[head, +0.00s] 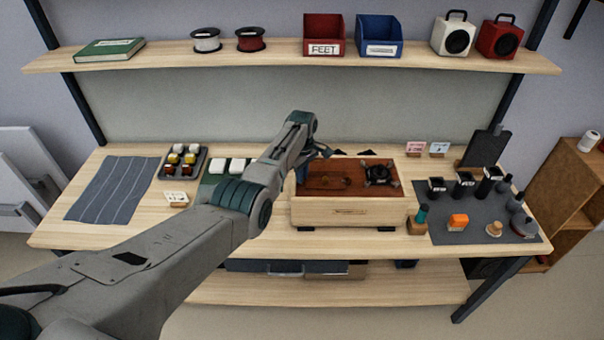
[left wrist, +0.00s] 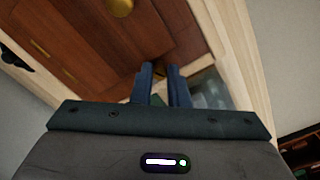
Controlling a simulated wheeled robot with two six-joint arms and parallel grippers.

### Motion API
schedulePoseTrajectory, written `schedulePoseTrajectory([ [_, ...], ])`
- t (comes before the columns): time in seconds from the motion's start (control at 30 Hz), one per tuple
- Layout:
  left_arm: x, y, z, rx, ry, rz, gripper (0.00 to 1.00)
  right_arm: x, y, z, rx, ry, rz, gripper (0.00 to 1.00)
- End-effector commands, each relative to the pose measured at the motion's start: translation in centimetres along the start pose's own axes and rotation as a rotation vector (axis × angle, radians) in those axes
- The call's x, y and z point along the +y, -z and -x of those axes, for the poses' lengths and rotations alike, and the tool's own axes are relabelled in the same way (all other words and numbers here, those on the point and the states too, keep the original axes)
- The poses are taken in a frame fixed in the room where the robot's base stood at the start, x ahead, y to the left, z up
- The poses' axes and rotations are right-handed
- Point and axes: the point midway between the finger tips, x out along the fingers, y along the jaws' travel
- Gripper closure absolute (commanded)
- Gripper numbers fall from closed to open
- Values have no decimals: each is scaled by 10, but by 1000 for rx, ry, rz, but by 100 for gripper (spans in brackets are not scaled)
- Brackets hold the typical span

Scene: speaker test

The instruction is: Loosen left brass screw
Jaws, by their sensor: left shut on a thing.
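The wooden speaker box (head: 345,212) stands on the bench with a dark red-brown panel (head: 350,178) on top. My left gripper (head: 323,152) is at the panel's back left corner. In the left wrist view its two blue fingers (left wrist: 161,72) are close together at a corner of the panel (left wrist: 95,35), shut on a small brass screw (left wrist: 160,67) that is mostly hidden between the tips. A larger round brass piece (left wrist: 122,6) shows on the panel at the top edge. My right gripper is not in view.
A black round part (head: 380,174) sits on the right of the panel. A grey mat (head: 470,228) with black cups and small tools lies to the right. A striped cloth (head: 113,190) and a tray (head: 183,160) are left. A shelf (head: 290,62) runs above.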

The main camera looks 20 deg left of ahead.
Motion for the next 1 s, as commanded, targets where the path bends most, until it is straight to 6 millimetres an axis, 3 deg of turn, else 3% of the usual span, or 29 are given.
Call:
schedulePoseTrajectory([
  [1.0,3,2,2,1,-6,908,100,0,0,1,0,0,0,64],
])
